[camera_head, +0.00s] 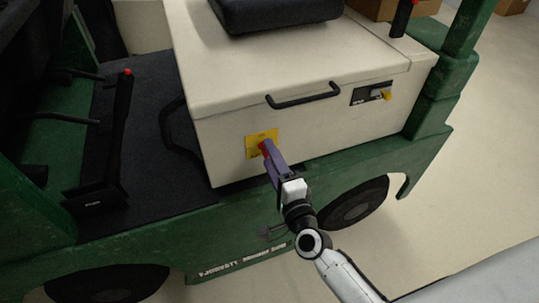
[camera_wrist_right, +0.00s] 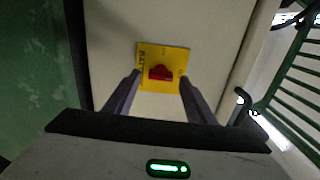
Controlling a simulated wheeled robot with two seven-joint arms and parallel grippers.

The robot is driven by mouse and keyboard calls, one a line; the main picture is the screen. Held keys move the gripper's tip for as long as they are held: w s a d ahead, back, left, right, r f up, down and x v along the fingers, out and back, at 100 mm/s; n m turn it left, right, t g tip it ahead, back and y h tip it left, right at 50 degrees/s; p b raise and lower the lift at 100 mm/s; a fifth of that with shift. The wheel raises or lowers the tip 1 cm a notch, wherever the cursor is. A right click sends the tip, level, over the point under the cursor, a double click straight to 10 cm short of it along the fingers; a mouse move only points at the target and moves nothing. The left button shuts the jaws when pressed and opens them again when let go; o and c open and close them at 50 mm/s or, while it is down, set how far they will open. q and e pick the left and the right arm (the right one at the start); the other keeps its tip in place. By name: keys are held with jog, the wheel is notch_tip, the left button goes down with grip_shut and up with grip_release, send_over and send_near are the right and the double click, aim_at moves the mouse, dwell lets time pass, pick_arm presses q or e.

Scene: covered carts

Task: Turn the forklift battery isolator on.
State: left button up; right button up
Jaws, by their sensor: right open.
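The battery isolator is a red knob (camera_head: 265,146) on a yellow plate (camera_head: 254,141) on the side of the forklift's cream battery cover. In the right wrist view the red knob (camera_wrist_right: 160,73) sits in the middle of the yellow plate (camera_wrist_right: 175,54). My right gripper (camera_head: 268,154) is at the isolator in the head view, its fingers partly hiding the knob. In the right wrist view the right gripper (camera_wrist_right: 160,85) is open, with one finger on each side of the knob. I cannot tell whether they touch it. My left gripper is not in view.
The cream cover (camera_head: 310,60) has a black handle (camera_head: 303,97) and a small panel with a yellow part (camera_head: 384,95) to the right. A black lever with a red tip (camera_head: 124,110) stands at left. Open floor (camera_head: 470,150) lies at right.

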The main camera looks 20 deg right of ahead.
jog(key=s, duration=0.9)
jog(key=shift+d, duration=0.15)
jog(key=s+a+f+n+g+y, duration=0.1)
jog(key=s+f+n+g+y, duration=0.1)
jog(key=s+f+n+g, duration=0.7)
jog(key=s+f+n, duration=0.6)
jog(key=f+n, duration=0.1)
jog(key=n, duration=0.4)
jog(key=shift+s, duration=0.3)
